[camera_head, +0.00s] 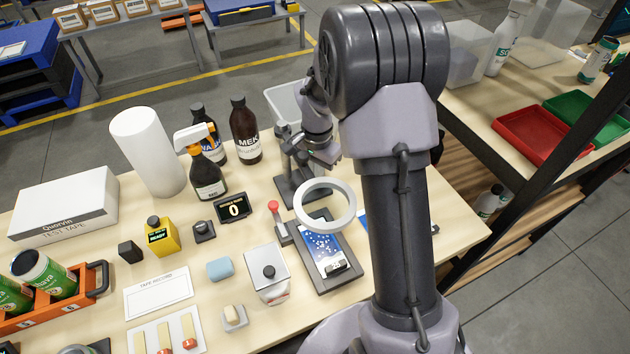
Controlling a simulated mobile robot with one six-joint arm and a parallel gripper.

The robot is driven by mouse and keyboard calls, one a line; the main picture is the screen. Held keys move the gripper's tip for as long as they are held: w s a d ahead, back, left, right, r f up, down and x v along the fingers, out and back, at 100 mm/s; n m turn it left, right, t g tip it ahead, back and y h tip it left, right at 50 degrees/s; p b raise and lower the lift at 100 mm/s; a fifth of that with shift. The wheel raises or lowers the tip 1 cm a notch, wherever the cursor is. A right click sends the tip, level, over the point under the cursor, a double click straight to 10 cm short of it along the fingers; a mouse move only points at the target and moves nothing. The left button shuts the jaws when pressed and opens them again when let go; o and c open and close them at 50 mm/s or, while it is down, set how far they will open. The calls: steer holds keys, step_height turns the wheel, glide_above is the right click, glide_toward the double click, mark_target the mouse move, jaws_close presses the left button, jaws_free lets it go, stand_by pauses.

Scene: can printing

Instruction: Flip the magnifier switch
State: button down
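The magnifier shows as a pale ring (325,205) above a dark plate, on which a blue printed card (324,247) lies. Just left of the ring stands a small upright lever with a red round knob (273,206) on a grey base; it looks like the switch. My arm rises at centre right and bends away from the camera. My gripper (320,150) is partly visible beyond the ring, low over a dark stand (297,187). It is apart from the red knob. Its fingertips blend with the stand, so its opening is unclear.
Dark bottles (245,130), a spray bottle (207,178) and a white roll (147,150) stand at the back. A counter display (233,208) reading 0, a blue block (220,268) and a white box (267,272) crowd the lever's left. Red and green trays (535,133) sit on the right bench.

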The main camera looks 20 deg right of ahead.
step_height(320, 180, up, 7)
steer(key=p, duration=0.5)
steer(key=shift+f, duration=0.1)
